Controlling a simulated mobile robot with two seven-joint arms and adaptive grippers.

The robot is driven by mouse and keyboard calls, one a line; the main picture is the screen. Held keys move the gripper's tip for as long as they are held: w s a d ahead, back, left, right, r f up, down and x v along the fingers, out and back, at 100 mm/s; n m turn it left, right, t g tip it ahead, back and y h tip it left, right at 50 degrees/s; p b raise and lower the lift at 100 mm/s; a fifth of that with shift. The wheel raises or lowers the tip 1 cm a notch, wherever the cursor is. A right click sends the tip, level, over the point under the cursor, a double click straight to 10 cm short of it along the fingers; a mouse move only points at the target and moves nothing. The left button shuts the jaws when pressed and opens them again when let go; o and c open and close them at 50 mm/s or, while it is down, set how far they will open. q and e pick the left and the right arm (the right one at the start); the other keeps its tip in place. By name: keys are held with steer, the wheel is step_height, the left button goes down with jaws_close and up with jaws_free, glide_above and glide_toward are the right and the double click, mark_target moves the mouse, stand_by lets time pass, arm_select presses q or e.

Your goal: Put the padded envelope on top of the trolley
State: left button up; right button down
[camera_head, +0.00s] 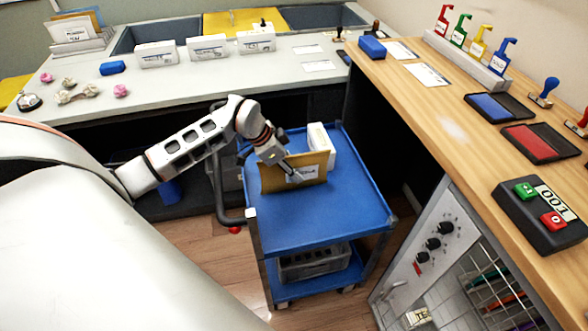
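The padded envelope (275,179) is tan with a white label and stands upright on its long edge over the blue trolley (305,222), toward the back of its top. My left gripper (299,175) reaches in from the left, with a finger in front of the envelope's label; it looks shut on the envelope. The other finger is hidden behind the envelope. I cannot tell whether the envelope's lower edge touches the trolley top. My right gripper is not in view.
A white box (320,141) stands on the trolley just behind the envelope. The front of the trolley top is clear. A grey crate (313,266) sits on the lower shelf. A wooden counter (450,126) with stamps and ink pads is on the right; a grey counter (215,77) with white boxes is behind.

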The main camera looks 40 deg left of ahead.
arm_select(q)
steer(key=p+v, duration=0.2)
steer(key=v, duration=0.9)
steer(key=shift+a+r, duration=0.1)
steer(key=shift+r, duration=0.15)
steer(key=shift+s+r, duration=0.2)
steer(key=shift+r, duration=0.05)
